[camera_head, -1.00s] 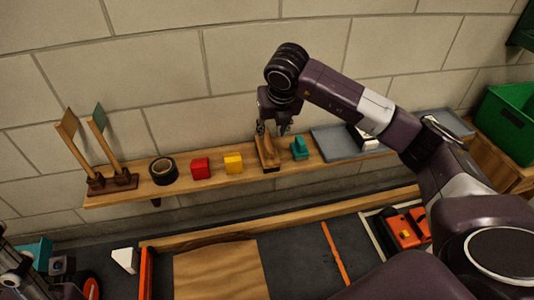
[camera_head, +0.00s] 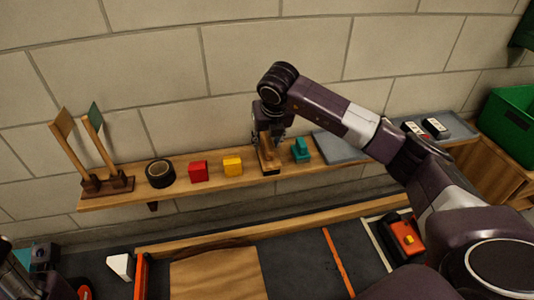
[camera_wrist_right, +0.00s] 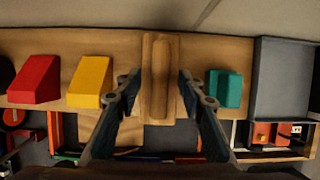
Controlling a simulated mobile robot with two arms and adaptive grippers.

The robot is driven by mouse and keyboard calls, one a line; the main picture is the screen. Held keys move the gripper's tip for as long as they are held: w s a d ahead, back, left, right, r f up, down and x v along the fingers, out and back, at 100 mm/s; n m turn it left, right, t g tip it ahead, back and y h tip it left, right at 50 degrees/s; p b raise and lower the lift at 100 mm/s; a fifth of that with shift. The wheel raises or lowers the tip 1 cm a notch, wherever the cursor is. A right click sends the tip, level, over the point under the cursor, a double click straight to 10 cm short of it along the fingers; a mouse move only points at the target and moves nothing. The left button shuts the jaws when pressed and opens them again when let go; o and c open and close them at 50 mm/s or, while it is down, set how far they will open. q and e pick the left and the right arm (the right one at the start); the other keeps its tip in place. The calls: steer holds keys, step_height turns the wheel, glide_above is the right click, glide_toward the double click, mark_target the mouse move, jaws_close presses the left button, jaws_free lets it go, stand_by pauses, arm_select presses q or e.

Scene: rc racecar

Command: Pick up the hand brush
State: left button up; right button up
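The hand brush (camera_head: 269,158) is a long wooden piece with a dark lower edge, standing on the wooden wall shelf (camera_head: 222,182). It points straight away from me in the right wrist view (camera_wrist_right: 156,105). My right gripper (camera_head: 268,138) is over the brush from above. In the wrist view its two fingers (camera_wrist_right: 158,78) are spread, one on each side of the brush, with narrow gaps that look clear. A dark part of my left arm (camera_head: 14,272) shows at the lower left corner; its fingers cannot be made out.
A teal object (camera_head: 300,150) stands close to the right of the brush, and a yellow block (camera_head: 232,165) and red block (camera_head: 198,171) to its left. Farther left are black tape (camera_head: 160,173) and two upright handled tools (camera_head: 95,150). A grey tray (camera_head: 343,147) lies right.

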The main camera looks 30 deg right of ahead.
steer(key=shift+f, duration=0.25)
stand_by(0.3)
jaws_close()
